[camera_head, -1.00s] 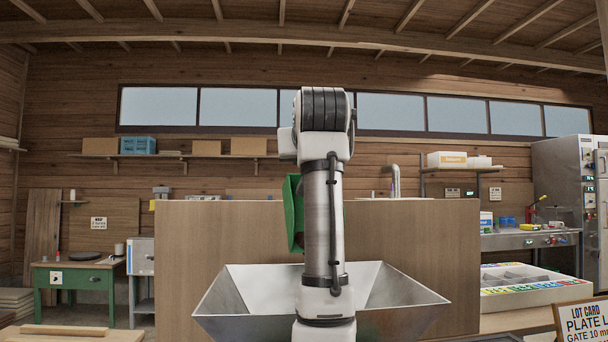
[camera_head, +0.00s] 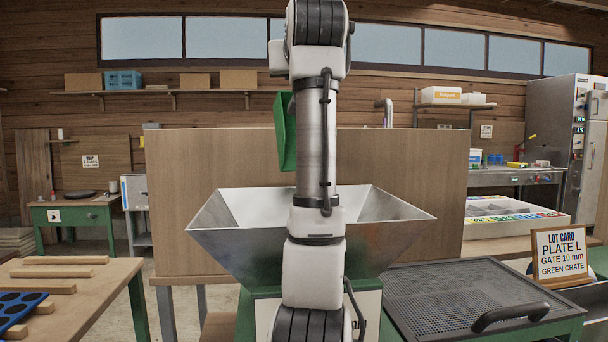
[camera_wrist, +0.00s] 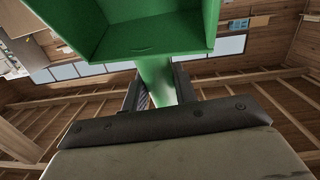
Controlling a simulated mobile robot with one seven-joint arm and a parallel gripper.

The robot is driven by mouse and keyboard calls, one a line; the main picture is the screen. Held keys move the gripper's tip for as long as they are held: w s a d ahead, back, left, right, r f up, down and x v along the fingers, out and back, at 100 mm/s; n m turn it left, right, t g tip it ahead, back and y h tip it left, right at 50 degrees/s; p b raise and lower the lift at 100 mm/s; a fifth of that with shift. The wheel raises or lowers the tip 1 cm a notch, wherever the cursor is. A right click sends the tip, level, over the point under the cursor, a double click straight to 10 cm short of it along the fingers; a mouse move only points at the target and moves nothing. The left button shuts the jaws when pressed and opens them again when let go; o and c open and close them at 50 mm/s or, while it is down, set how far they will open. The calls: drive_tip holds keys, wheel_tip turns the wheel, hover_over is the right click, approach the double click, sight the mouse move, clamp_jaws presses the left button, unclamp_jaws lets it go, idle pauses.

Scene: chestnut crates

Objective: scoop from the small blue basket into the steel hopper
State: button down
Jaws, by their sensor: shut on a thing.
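The steel hopper (camera_head: 240,239) stands straight ahead in the head view, its wide mouth open upward and partly hidden by my arm. A green scoop (camera_head: 286,132) shows just left of my arm, above the hopper's rim and steeply tilted. In the wrist view my gripper (camera_wrist: 157,88) is shut on the handle of the green scoop (camera_wrist: 150,40). The part of the scoop's inside that shows there looks bare. My gripper is hidden behind my arm in the head view. I cannot make out the small blue basket for certain; a blue crate (camera_head: 123,80) sits on the far wall shelf.
A wooden panel (camera_head: 405,165) stands behind the hopper. A mesh-topped sieve (camera_head: 440,295) with a black handle is at right, beside a lot card (camera_head: 561,254) reading "GREEN CRATE". A wooden table (camera_head: 90,300) at left holds wooden bars and a blue holed tray (camera_head: 18,308).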

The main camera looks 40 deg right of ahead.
idle(0.5)
drive_tip(key=shift+w+d+g+p, duration=0.25)
drive_tip(key=shift+w+p, duration=0.3)
drive_tip(key=shift+p, duration=0.45)
drive_tip(key=w+d+f+n+g+y+p, duration=0.1)
drive_tip(key=w+f+g+p, duration=0.4)
drive_tip(key=p, duration=0.8)
drive_tip(key=w+d+f+g+y+p, duration=0.3)
drive_tip(key=w+f+g+p, duration=0.3)
drive_tip(key=f+p, duration=0.3)
drive_tip(key=w+y+p, duration=0.1)
drive_tip(key=p, duration=0.3)
drive_tip(key=shift+d+n+y, duration=0.4)
drive_tip(key=shift+r, duration=0.15)
